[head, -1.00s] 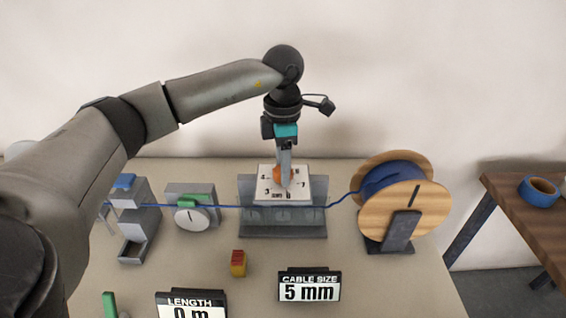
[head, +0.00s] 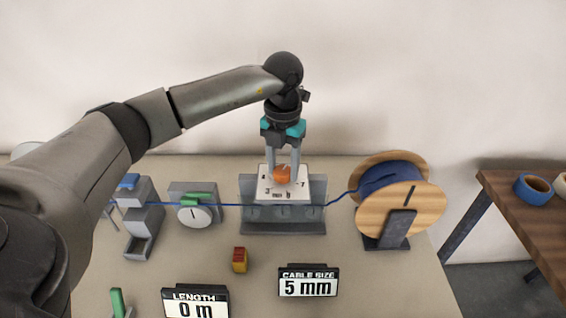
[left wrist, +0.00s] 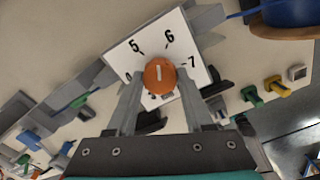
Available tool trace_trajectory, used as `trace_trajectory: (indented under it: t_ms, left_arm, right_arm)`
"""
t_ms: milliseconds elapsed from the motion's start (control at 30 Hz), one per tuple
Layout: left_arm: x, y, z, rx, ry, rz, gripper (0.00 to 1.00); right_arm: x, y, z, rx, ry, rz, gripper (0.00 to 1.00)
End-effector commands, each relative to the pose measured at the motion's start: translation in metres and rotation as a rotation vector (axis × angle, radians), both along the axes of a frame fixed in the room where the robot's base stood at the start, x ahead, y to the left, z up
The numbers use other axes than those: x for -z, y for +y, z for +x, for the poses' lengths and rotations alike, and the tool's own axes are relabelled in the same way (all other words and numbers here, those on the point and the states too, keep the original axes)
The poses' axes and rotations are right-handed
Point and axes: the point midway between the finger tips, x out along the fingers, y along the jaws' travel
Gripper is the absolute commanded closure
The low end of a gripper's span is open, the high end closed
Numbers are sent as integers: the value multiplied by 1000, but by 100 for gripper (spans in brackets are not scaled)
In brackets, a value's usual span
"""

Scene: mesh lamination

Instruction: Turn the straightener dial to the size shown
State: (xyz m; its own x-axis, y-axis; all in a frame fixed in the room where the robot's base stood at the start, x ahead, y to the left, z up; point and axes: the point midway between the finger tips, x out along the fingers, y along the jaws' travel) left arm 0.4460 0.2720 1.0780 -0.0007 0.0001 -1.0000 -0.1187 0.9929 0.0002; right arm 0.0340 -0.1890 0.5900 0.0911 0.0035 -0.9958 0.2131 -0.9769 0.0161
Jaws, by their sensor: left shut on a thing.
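The straightener dial is an orange knob (head: 283,174) on a white numbered plate (head: 264,187), above the middle of the grey straightener (head: 256,222). My left gripper (head: 283,172) points down, shut on the knob with one finger on each side. In the left wrist view the knob (left wrist: 159,75) sits between the fingers, and the plate (left wrist: 118,58) shows 5, 6 and 7. The knob's short white mark points roughly up the picture, toward the 5 and 6 side; its exact number is unclear. The cable size sign (head: 307,282) reads 5 mm. My right gripper is out of view.
A blue cable (head: 338,197) runs from the wooden spool (head: 430,207) through the straightener to a white-dialled device (head: 194,215) and a grey machine (head: 143,219) at left. A red and yellow block (head: 240,260) and the length sign (head: 195,303), reading 0 m, stand in front.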

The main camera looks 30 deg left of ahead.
Motion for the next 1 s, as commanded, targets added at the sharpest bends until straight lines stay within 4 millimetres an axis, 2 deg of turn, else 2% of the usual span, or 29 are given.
trace_trajectory:
  t_ms: [500, 800, 1000]
  left_arm:
    - [-2, 0, 0, -462, -2, 1, 100]
    - [-2, 0, 1, -629, -3, 0, 100]
    - [-1, 0, 1, -681, -4, -1, 100]
  right_arm:
    - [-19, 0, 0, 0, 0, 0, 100]
    - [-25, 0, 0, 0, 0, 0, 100]
    - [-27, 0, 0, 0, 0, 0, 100]
